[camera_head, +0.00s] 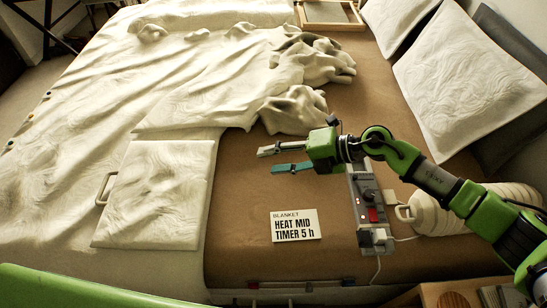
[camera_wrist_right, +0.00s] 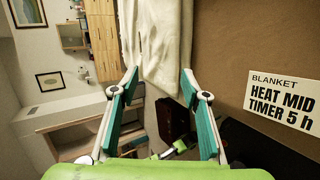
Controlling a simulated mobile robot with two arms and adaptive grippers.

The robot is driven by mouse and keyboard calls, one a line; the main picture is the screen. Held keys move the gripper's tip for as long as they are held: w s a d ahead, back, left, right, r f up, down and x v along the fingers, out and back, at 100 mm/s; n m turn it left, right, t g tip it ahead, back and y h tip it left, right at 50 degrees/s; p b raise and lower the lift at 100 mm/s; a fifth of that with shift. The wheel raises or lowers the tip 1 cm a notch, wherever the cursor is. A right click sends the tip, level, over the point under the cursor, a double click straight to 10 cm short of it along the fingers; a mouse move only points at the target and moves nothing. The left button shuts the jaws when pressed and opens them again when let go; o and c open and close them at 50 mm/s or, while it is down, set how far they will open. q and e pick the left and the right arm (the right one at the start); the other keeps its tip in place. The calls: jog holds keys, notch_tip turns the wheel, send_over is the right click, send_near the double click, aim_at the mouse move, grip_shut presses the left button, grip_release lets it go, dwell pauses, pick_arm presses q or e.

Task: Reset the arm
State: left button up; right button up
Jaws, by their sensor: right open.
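My right arm (camera_head: 440,183) comes in from the right and reaches over the brown bed surface (camera_head: 240,215). Its green right gripper (camera_head: 268,160) points left, above the brown surface, with its fingers apart and nothing between them. In the right wrist view the two teal-padded fingers of the right gripper (camera_wrist_right: 160,82) are spread, with pale cloth (camera_wrist_right: 158,30) showing beyond them. The left gripper does not show in either view.
A control panel (camera_head: 366,208) with switches lies below my right arm, beside a white ribbed roll (camera_head: 430,218). A sign (camera_head: 295,225) reads "HEAT MID TIMER 5 h". Rumpled cloth (camera_head: 295,108), a flat pale panel (camera_head: 155,195) and pillows (camera_head: 470,80) lie around.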

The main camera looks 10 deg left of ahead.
jog(key=shift+a+r, duration=0.2)
jog(key=shift+a, duration=0.05)
dwell(0.4)
